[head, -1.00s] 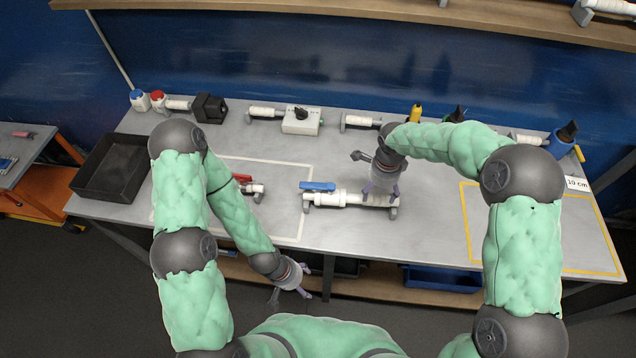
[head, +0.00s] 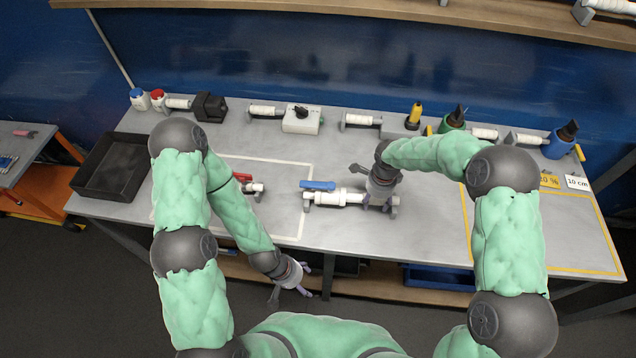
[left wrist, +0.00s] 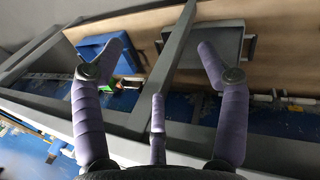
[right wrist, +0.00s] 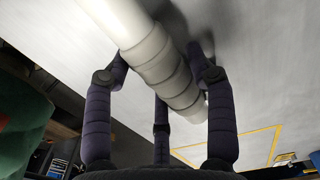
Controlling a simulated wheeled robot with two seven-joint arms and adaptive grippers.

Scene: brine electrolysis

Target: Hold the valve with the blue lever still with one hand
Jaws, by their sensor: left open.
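The valve with the blue lever (head: 318,185) is a white pipe piece (head: 338,198) on grey feet, lying on the grey bench at mid-front. My right gripper (head: 379,204) is at the right end of this pipe. In the right wrist view, my right gripper's fingers (right wrist: 160,65) lie on both sides of the white pipe (right wrist: 152,50), close to its surface; firm contact cannot be made out. My left gripper (head: 291,288) is open and empty, below and in front of the bench edge. It also shows spread in the left wrist view (left wrist: 160,60).
A valve with a red lever (head: 242,178) lies to the left, partly behind my left arm. A black tray (head: 108,192) is at far left. A white box with a black knob (head: 301,120), bottles and fittings line the back. A yellow-outlined area at right is clear.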

